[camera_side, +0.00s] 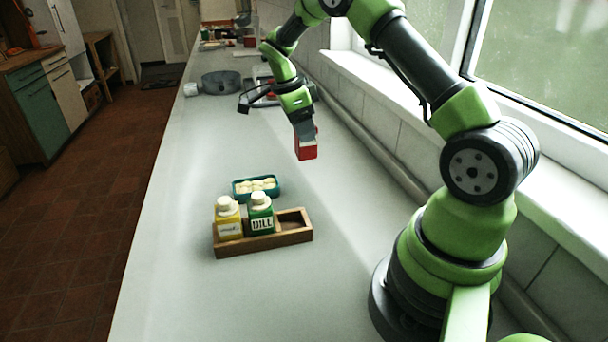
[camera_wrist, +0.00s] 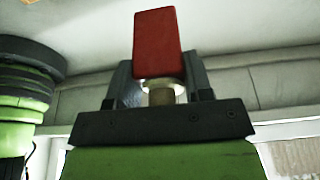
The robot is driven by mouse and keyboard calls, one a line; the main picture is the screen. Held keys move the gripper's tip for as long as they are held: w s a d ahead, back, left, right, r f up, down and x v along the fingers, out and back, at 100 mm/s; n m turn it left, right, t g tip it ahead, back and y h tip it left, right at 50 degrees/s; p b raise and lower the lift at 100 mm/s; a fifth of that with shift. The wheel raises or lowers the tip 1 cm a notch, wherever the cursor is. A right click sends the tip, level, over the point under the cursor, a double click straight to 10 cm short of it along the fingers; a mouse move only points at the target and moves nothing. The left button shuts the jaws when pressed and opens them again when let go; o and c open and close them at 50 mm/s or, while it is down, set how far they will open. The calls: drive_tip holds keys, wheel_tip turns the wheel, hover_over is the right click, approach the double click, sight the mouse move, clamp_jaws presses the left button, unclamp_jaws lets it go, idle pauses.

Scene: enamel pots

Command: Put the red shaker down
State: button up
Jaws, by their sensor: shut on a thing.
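The red shaker (camera_side: 307,150) is held in my gripper (camera_side: 304,131), raised above the counter. In the wrist view the red shaker (camera_wrist: 158,45) stands out between the fingers of my gripper (camera_wrist: 160,80), with a pale metallic band and a tan part at its near end. The fingers are shut on it. A wooden rack (camera_side: 263,242) on the counter holds a yellow shaker (camera_side: 228,222) at its left and a green shaker (camera_side: 261,216) labelled DILL beside it. The right part of the rack is empty. My gripper is behind and above the rack.
A teal dish (camera_side: 256,187) of pale pieces sits just behind the rack. A grey pan (camera_side: 221,83) and a tray-like item (camera_side: 266,86) are farther back. The tiled wall and window sill run along the right. The counter (camera_side: 180,290) is clear in front and left.

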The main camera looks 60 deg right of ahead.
sight(303, 160)
wheel_tip(303, 160, down, 8)
drive_tip(key=shift+f, duration=0.1)
drive_tip(key=shift+f, duration=0.15)
drive_tip(key=o, duration=0.8)
drive_tip(key=shift+o, duration=0.2)
